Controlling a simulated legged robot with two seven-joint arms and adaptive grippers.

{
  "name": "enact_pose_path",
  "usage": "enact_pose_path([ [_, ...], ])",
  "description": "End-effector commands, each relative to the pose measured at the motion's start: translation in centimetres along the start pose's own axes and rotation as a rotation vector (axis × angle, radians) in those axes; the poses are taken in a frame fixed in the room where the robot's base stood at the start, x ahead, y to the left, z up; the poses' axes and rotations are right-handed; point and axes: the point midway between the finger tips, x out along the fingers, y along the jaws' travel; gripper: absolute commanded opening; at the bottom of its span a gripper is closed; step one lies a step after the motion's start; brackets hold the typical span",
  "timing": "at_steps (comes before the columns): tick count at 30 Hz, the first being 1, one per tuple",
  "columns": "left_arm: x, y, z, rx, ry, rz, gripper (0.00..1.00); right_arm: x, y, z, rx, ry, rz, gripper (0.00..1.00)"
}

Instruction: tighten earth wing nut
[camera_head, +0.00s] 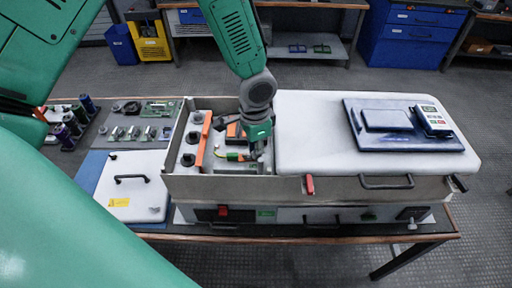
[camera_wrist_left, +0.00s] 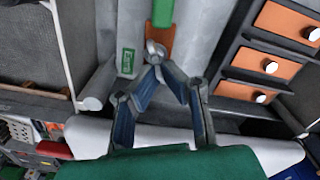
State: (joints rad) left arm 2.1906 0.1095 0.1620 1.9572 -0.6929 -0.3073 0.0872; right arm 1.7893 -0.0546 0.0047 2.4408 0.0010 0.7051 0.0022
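My left gripper (camera_head: 258,147) reaches down from above into the right part of the open grey box (camera_head: 222,186). In the left wrist view its fingertips (camera_wrist_left: 157,68) come together on a small silver piece, which looks like the wing nut (camera_wrist_left: 154,47). The nut sits at the end of an orange piece with a green lead (camera_wrist_left: 163,14). In the head view a green and yellow lead (camera_head: 234,157) runs to the fingers, and the gripper hides the nut. The nut's wings are too small to make out. My right gripper is not in view.
An orange bar (camera_head: 205,140) and black-capped terminals (camera_head: 189,160) stand inside the box, left of the gripper. A white cover (camera_head: 320,145) with a blue device (camera_head: 385,118) lies to the right. A white panel (camera_head: 118,182) and parts tray (camera_head: 137,124) lie left.

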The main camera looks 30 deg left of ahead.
Motion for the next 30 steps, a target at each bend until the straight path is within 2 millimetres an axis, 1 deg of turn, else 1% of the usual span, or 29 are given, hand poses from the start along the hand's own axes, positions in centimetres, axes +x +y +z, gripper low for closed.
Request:
enact_pose_path([
  [8, -0.16, -0.04, 0.13, 0.062, -0.003, -0.003, 0.00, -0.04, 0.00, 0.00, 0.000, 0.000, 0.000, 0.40],
  [20, -0.21, -0.07, 0.09, 0.067, -0.002, -0.004, 0.00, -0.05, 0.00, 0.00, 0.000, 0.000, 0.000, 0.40],
  [21, -0.21, -0.07, 0.09, 0.067, -0.002, -0.004, 0.15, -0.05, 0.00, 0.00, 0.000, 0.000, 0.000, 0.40],
  [22, -0.21, -0.07, 0.08, 0.067, -0.002, -0.004, 0.26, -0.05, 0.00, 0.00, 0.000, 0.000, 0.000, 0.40],
  [23, -0.20, -0.06, 0.08, 0.067, -0.002, -0.004, 0.27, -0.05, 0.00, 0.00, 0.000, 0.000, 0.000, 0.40],
  [30, -0.06, -0.05, -0.04, 0.066, -0.002, -0.001, 0.27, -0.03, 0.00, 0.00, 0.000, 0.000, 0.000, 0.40],
])
